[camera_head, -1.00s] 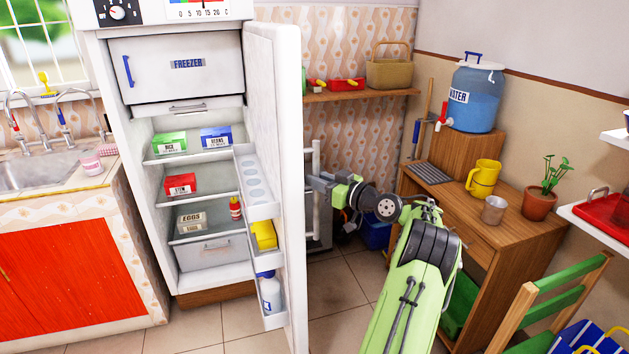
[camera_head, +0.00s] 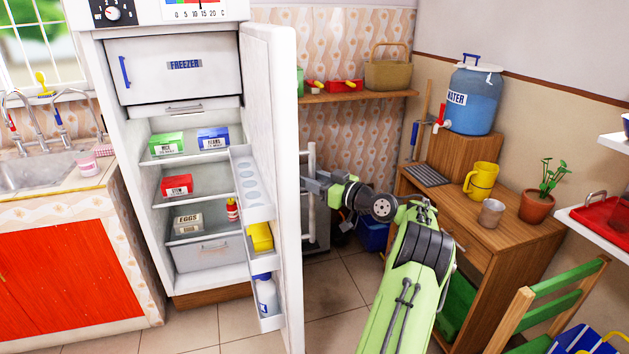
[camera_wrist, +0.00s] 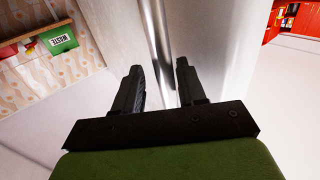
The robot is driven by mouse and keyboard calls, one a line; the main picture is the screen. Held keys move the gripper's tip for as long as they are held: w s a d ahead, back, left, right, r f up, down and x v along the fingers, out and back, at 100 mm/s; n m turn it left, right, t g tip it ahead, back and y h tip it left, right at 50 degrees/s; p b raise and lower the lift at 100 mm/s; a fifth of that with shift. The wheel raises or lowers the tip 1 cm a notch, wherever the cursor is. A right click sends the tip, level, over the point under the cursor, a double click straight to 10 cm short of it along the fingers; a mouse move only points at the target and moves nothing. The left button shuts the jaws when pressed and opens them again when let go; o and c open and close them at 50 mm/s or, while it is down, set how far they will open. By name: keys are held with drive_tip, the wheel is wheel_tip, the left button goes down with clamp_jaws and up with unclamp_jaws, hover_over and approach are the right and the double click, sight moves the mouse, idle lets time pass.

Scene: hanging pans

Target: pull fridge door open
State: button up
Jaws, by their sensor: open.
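The white fridge door (camera_head: 285,180) stands wide open, swung out toward me, with its inner shelves facing left. Its vertical metal handle (camera_head: 310,165) is on the outer face, on the right side in the head view. My gripper (camera_head: 308,186) is at this handle. In the wrist view, the two dark fingers of my gripper (camera_wrist: 159,70) are apart, and the shiny handle bar (camera_wrist: 160,40) runs between them without being clamped. The fridge body (camera_head: 130,200) shows its freezer compartment and shelves.
A wooden desk (camera_head: 500,235) with a yellow mug (camera_head: 482,180), a metal cup and a potted plant stands right of my arm. A green chair (camera_head: 545,300) is at the lower right. A sink counter (camera_head: 60,205) is left. Bare tiled floor lies before the fridge.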

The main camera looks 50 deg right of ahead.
drive_tip(key=s+p, duration=0.1)
drive_tip(key=s, duration=1.4)
drive_tip(key=shift+s+a, duration=0.25)
drive_tip(key=shift+s, duration=0.1)
